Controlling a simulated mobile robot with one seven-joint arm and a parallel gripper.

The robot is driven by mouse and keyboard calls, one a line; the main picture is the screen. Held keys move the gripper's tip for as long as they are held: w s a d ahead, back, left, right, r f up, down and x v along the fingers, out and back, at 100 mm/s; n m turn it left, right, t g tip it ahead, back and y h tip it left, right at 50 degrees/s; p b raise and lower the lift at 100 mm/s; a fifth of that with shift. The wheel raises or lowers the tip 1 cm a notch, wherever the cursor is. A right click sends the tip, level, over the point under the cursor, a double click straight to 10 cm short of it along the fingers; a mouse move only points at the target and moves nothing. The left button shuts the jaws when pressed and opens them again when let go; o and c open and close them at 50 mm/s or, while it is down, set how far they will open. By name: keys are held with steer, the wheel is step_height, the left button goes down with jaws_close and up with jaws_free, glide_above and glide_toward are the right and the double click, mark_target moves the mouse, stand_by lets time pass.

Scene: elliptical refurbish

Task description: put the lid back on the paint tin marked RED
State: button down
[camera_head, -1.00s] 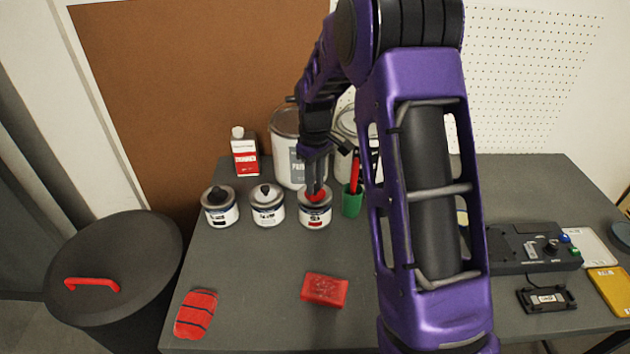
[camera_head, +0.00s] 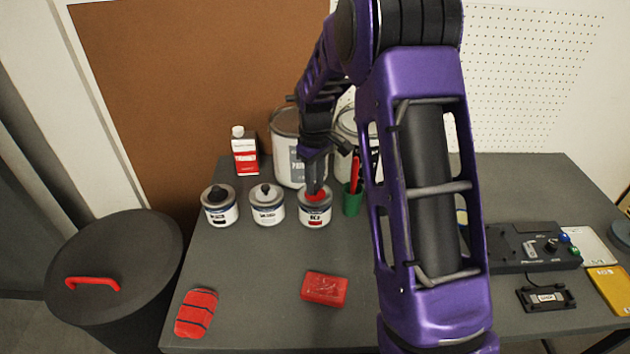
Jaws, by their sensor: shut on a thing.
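Three small paint tins stand in a row on the grey table. The right one is the tin marked RED (camera_head: 314,217); its label is small and hard to read. A red lid (camera_head: 315,196) sits at the top of this tin. I cannot tell whether it is fully seated. My gripper (camera_head: 314,188) points down over the tin and is shut on the red lid's knob, which the fingers mostly hide. The left tin (camera_head: 220,213) has a dark lid, and the middle tin (camera_head: 267,211) has a light lid with a dark knob.
Large cans (camera_head: 289,155) and a thinner bottle (camera_head: 244,155) stand behind. A green cup (camera_head: 352,202) with red-handled tools is close right of the RED tin. A red block (camera_head: 325,289) and a red striped pad (camera_head: 196,313) lie in front, with bare table between.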

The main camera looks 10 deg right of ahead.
stand_by(0.3)
steer(key=shift+c, duration=0.6)
jaws_free()
steer(key=shift+r+p, duration=2.6)
steer(key=shift+r, duration=0.9)
jaws_close()
steer(key=shift+f, duration=0.3)
